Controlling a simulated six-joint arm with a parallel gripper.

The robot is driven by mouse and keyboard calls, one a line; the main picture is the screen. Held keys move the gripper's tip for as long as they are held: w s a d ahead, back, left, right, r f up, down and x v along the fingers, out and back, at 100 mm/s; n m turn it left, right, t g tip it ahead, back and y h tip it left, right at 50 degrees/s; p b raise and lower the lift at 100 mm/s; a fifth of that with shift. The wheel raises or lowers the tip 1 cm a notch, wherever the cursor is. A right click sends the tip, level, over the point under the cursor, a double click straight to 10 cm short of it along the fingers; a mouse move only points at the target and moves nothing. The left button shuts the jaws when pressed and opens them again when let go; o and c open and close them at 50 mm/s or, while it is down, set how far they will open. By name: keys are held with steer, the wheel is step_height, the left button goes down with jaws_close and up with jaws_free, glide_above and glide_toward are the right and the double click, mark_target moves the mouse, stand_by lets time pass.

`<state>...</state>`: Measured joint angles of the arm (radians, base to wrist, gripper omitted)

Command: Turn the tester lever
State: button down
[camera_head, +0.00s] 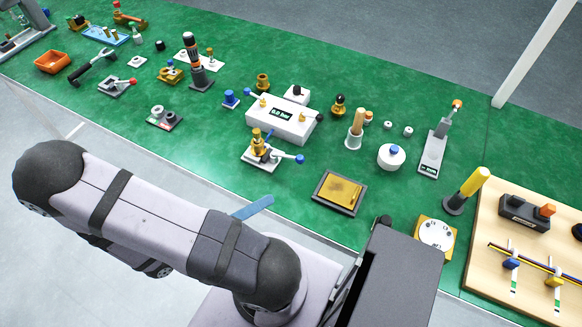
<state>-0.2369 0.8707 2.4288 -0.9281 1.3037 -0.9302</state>
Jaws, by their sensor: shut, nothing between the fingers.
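The tester is a white box (283,119) with a dark display reading about 0.0 bar, near the middle of the green table. A lever with a blue knob (247,92) sticks out at its left back corner. In front stands a brass valve on a white base (262,154), with a blue-tipped handle (299,158) pointing right. My gripper (262,203) shows only as a slim blue finger tip from behind my arm, near the table's front edge. It looks shut and empty, well apart from the tester and both handles. Its body is hidden behind my arm.
A dark tray with a brass plate (339,192) lies right of the valve. A white round jar (391,156) and a grey stand with an orange knob (434,145) are farther right. A wooden board (490,215) fills the right end. Green table is clear left of the valve.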

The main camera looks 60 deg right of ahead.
steer(key=n, duration=0.8)
steer(key=shift+w+r+t+h+p, duration=0.15)
steer(key=shift+w+t+h+p, duration=0.15)
steer(key=shift+p, duration=0.05)
steer(key=p+x, duration=0.1)
steer(key=x, duration=0.8)
steer(key=shift+s+d, duration=0.1)
steer(key=shift+d, duration=0.1)
steer(key=d, duration=0.2)
steer(key=shift+w+d+f+p, duration=0.25)
steer(key=shift+w+p, duration=0.05)
steer(key=shift+w, duration=0.05)
steer(key=shift+w+d+f, duration=0.1)
steer(key=shift+w+d, duration=0.1)
steer(key=shift+d, duration=0.2)
steer(key=shift+w+d+f, duration=0.1)
steer(key=shift+w+d, duration=0.1)
steer(key=shift+d, duration=0.2)
